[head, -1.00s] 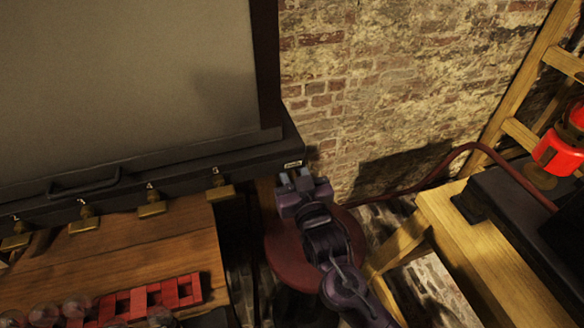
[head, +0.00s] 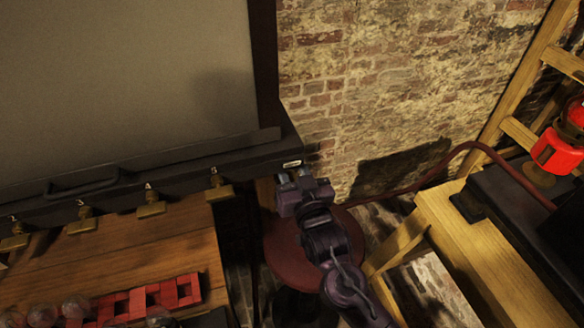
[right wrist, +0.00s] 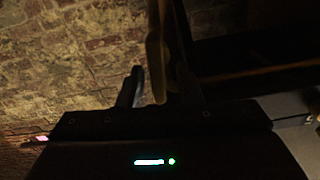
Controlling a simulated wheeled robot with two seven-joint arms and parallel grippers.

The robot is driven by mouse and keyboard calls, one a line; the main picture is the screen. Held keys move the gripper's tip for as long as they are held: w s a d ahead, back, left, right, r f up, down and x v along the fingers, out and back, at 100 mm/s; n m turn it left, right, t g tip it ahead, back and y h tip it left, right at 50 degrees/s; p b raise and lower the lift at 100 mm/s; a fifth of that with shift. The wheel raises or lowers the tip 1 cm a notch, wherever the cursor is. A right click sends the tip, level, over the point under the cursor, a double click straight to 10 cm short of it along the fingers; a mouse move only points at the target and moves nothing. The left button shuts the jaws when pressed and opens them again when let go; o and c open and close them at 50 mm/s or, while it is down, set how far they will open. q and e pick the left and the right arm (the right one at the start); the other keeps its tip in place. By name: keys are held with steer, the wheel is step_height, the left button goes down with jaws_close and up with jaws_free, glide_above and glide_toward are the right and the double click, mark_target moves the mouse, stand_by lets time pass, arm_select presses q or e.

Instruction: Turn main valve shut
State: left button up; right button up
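My right gripper (head: 294,177) is at the right end of the dark bench rail, just below a small pale label (head: 292,163). Its fingertips are apart. In the right wrist view, the gripper (right wrist: 158,88) has a dark finger on each side of a narrow brass-coloured lever (right wrist: 155,60), which stands upright in the picture. I cannot tell whether either finger touches it. This lever may be the main valve's handle; the head view hides it behind the gripper. My left gripper is not in view.
Several small brass taps, one at the rail's right (head: 220,188), line the rail above a wooden bench (head: 150,245). A round red stool (head: 290,255) is under my right arm.

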steer(key=shift+s+d+f, duration=0.1)
steer(key=shift+s, duration=0.2)
steer(key=b+v, duration=0.2)
steer(key=v, duration=0.5)
